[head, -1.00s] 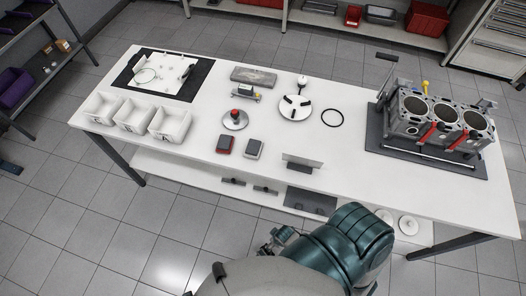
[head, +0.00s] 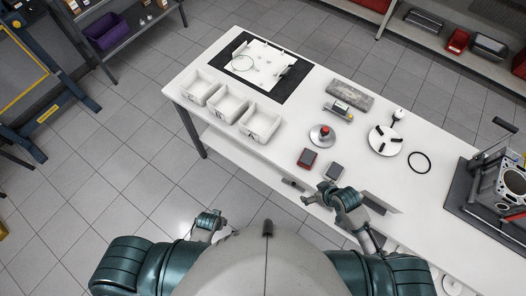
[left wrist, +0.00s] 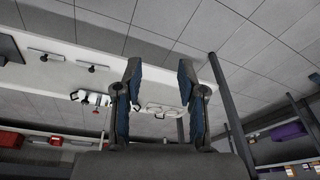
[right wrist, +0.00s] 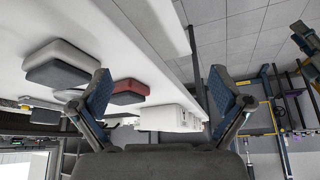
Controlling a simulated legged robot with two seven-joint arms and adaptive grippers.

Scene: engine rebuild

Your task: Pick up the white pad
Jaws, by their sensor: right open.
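The white pad (head: 334,172) is a small block with a pale top and dark sides, lying near the table's front edge. In the right wrist view the white pad (right wrist: 66,60) is at upper left, outside the fingers. The red pad (head: 307,159) lies just left of it; it also shows in the right wrist view (right wrist: 128,92). My right gripper (head: 322,194) is open and empty by the front edge, just short of the white pad. My left gripper (head: 210,222) is open and empty, off the table at lower left; its spread fingers show in the left wrist view (left wrist: 158,85).
White bins (head: 262,122) line the table's left front. A thin upright plate (head: 381,202) stands right of my right gripper. The engine block (head: 514,185) is far right.

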